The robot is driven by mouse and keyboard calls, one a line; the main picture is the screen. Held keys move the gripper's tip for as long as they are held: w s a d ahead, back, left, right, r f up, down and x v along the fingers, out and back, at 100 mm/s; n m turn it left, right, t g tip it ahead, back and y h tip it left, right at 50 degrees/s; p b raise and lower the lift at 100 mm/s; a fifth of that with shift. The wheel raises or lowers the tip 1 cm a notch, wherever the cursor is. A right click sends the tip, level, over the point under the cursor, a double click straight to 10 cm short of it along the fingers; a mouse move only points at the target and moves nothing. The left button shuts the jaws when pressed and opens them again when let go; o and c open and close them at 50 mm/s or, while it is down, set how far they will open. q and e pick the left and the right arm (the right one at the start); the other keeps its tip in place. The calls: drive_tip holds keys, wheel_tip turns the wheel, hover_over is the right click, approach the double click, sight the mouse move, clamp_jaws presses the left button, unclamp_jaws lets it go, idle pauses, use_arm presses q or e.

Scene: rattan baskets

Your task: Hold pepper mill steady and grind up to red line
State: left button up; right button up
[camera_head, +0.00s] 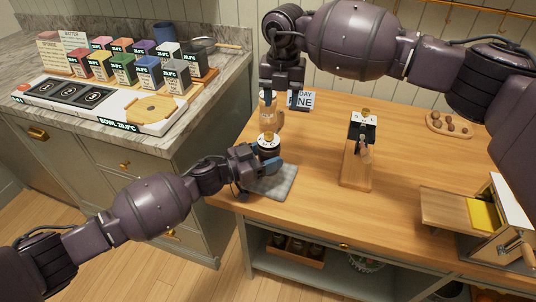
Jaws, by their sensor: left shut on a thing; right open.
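My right gripper (284,100) is open, pointing down above and behind the mill. No red line can be made out.
A small sign reading "FINE" (306,99) stands behind the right gripper. A wooden stand with a black-and-white head (355,168) is right of the mill. A wooden box device (457,211) and a small tray (431,125) are farther right. Clear tabletop lies between.

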sight(281, 112)
drive_tip(key=shift+f, duration=2.35)
drive_tip(key=c, duration=0.9)
